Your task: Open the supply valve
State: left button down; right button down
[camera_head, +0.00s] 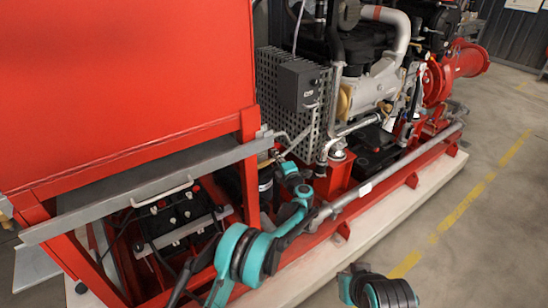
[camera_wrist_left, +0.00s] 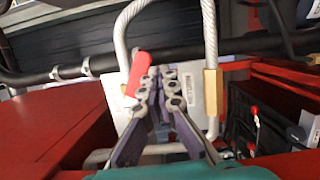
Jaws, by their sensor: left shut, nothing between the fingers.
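A short red lever (camera_wrist_left: 138,72), which looks like the supply valve's handle, shows in the left wrist view. It stands tilted just left of my left gripper's fingertips, in front of a braided hose (camera_wrist_left: 210,45). My left gripper (camera_wrist_left: 160,88) is shut with nothing between its fingers. Its left fingertip is at or very close to the lever's lower end; I cannot tell whether they touch. In the head view my left arm reaches to beside the engine frame, and the lever cannot be made out there. My right gripper is out of view; only part of my right arm shows at the bottom.
A large red tank (camera_head: 125,85) fills the upper left of the head view. Batteries (camera_head: 180,215) sit below it. A grey control box (camera_head: 298,85) and the engine (camera_head: 375,80) stand beyond my left arm. The floor (camera_head: 480,200) at right is clear.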

pick_arm(q)
jog(key=shift+w+d+r+n+t+y, duration=0.15)
jog(key=shift+d+r+n, duration=0.15)
jog(key=shift+n, duration=0.45)
jog(key=shift+w+d+r+n+t+y, duration=0.1)
jog(key=shift+w+d+r+n, duration=0.2)
jog(key=shift+n, duration=0.4)
jog(key=shift+w+d+r+n+t+y, duration=0.15)
jog(key=shift+r+n, duration=0.25)
jog(key=shift+n, duration=0.35)
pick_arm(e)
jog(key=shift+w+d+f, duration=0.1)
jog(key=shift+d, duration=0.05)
pick_arm(q)
jog(key=shift+s, duration=0.1)
